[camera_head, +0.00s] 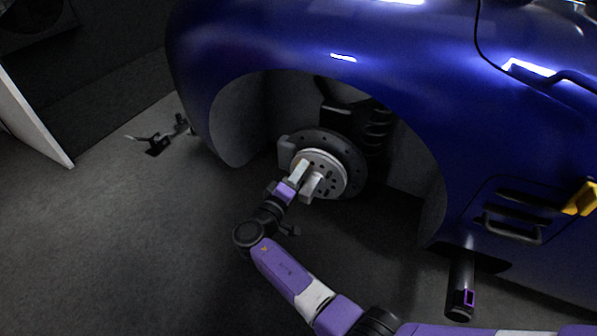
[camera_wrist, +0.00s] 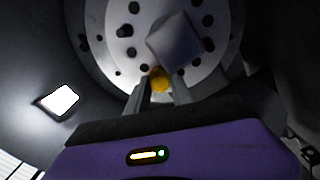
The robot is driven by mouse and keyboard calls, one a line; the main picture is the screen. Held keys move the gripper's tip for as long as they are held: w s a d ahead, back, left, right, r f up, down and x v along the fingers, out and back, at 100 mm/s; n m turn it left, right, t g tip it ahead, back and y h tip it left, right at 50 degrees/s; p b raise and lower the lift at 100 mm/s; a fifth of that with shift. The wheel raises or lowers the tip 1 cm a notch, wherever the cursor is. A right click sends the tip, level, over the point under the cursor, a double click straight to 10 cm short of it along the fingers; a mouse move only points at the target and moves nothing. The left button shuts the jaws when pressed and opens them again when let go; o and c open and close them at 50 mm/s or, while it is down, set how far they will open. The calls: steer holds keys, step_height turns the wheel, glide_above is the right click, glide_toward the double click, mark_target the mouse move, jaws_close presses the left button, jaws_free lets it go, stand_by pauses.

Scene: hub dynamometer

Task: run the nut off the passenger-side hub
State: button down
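The hub (camera_head: 325,165) is a pale round face with dark holes in front of a dark brake disc, inside the blue car's wheel arch. It fills the top of the wrist view (camera_wrist: 118,55). A small yellow-orange nut (camera_wrist: 160,79) shows low on the hub face. My gripper (camera_head: 308,180) is at the hub, its two fingers apart with a gap between them. In the wrist view my gripper (camera_wrist: 161,88) has its fingertips on either side of the nut. I cannot tell whether they press on it. The nut is not distinguishable in the head view.
A grey square block (camera_wrist: 175,40) stands out from the hub face just above the nut. The blue fender (camera_head: 310,45) arches close over the hub. A dark cylinder (camera_head: 461,285) stands at lower right. Open grey floor (camera_head: 130,250) lies to the left.

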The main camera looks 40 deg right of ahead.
steer(key=n+p, duration=0.4)
steer(key=n, duration=0.3)
steer(key=shift+n, duration=0.3)
steer(key=c, duration=1.3)
jaws_free()
